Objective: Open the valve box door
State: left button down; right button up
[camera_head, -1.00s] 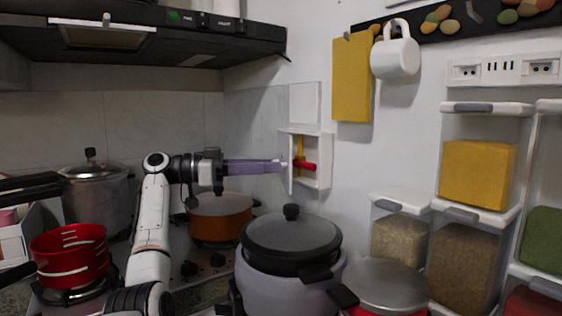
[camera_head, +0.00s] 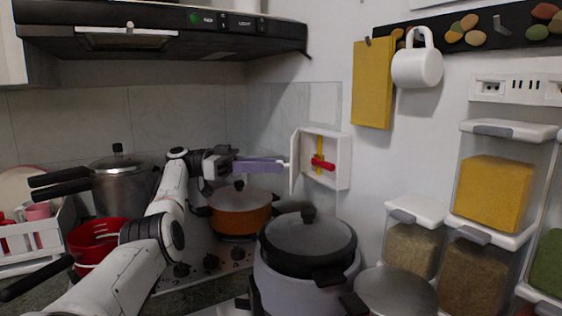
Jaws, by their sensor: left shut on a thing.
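The valve box (camera_head: 343,166) is a small white box on the wall behind the pots. Inside it are a yellow pipe (camera_head: 319,150) and a red valve handle (camera_head: 323,164). Its white door (camera_head: 295,168) stands open on the left side, swung out from the wall. My left gripper (camera_head: 284,163), with long purple-grey fingers, reaches in from the left and is shut on the door at its outer side. The exact grip point is too small to make out. My right gripper is not in view.
An orange pot (camera_head: 240,212) sits below my left gripper on the stove. A large lidded cooker (camera_head: 305,275) stands below the box. The range hood (camera_head: 160,35) hangs above left. Spice dispensers (camera_head: 490,195), a mug (camera_head: 418,68) and a yellow cloth (camera_head: 372,85) are at right.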

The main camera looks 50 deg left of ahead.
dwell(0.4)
pick_arm(q)
jog(key=c, duration=1.6)
grip_release()
jog(key=shift+r+p, duration=1.85)
jog(key=shift+r, duration=3.15)
